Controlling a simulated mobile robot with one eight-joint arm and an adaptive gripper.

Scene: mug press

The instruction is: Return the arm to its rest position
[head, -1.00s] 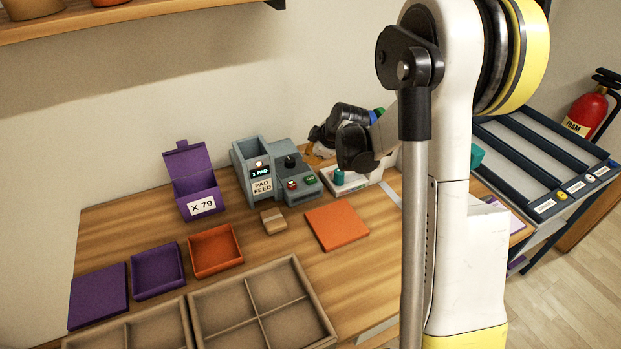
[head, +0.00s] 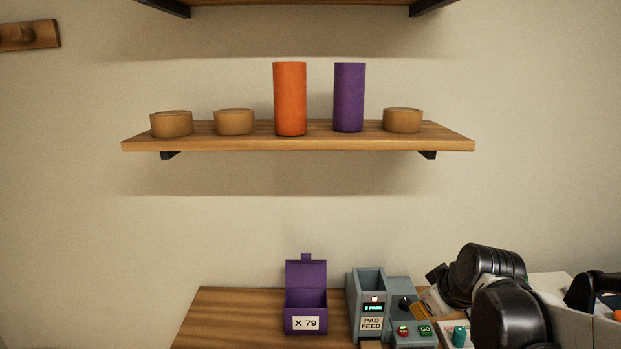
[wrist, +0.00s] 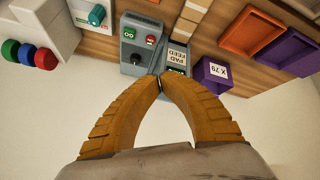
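My gripper (wrist: 161,80) shows in the wrist view with its two orange ribbed fingers curved together, tips meeting. Nothing shows held between them. Beyond the fingertips, the grey pad feed machine (wrist: 140,48) stands on the wooden bench, and the gripper looks clear of it. In the head view, my dark arm links are at the lower right, beside the pad feed machine (head: 369,288). The fingers are mostly hidden there.
An open purple box (head: 306,297) labelled X 79 stands left of the machine. A wall shelf (head: 300,144) above holds an orange cylinder (head: 290,100), a purple cylinder (head: 349,98) and tan round pieces. An orange tray (wrist: 252,33) shows in the wrist view.

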